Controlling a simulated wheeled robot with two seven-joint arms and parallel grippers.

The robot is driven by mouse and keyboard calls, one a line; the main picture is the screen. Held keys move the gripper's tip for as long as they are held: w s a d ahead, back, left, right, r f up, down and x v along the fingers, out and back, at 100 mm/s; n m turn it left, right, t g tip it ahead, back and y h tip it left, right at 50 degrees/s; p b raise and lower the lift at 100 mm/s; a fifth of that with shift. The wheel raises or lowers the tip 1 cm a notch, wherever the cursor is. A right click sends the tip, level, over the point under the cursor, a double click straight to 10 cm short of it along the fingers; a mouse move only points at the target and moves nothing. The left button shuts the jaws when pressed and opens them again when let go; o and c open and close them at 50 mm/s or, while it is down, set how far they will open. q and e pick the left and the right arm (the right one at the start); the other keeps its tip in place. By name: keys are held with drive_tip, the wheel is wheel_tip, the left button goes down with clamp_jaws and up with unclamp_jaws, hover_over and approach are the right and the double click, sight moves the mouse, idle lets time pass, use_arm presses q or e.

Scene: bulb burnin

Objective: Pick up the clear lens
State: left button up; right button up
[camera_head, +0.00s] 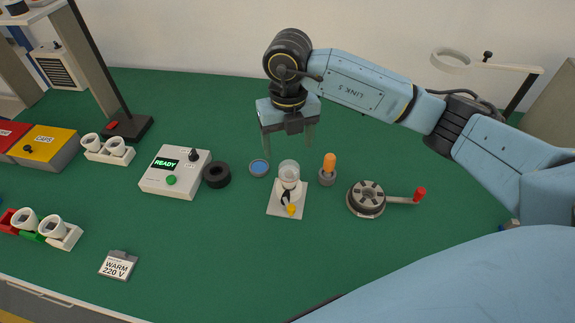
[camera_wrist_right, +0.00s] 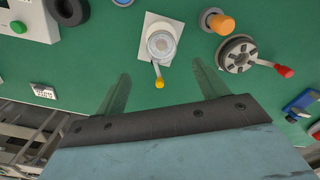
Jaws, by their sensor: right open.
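The clear lens (camera_head: 289,170) looks like the see-through cup standing upright on a small white base plate (camera_head: 275,211) with a yellow-tipped lever (camera_head: 292,210). In the right wrist view the lens (camera_wrist_right: 161,43) shows from above as a pale round shape, ahead of the fingers. My right gripper (camera_head: 288,140) is open and empty, pointing down above and slightly behind the lens in the head view. Its two fingers (camera_wrist_right: 161,72) are spread wide in the wrist view, apart from the lens. My left gripper is not in view.
An orange-topped piece (camera_head: 329,163) stands close right of the lens, and a blue disc (camera_head: 260,168) lies left. A black ring (camera_head: 216,174), a READY box (camera_head: 175,172) and a red-handled crank wheel (camera_head: 367,199) are nearby. The green table (camera_head: 220,260) is clear in front.

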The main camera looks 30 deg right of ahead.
sight(289, 166)
wheel_tip(289, 166, down, 2)
drive_tip(key=shift+w+f, duration=0.1)
drive_tip(key=shift+f, duration=0.65)
drive_tip(key=f, duration=0.3)
drive_tip(key=shift+d+f, duration=0.2)
drive_tip(key=shift+f, duration=0.55)
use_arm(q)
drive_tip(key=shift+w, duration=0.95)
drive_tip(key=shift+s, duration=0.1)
use_arm(e)
drive_tip(key=shift+c, duration=1.1)
drive_tip(key=c, duration=0.8)
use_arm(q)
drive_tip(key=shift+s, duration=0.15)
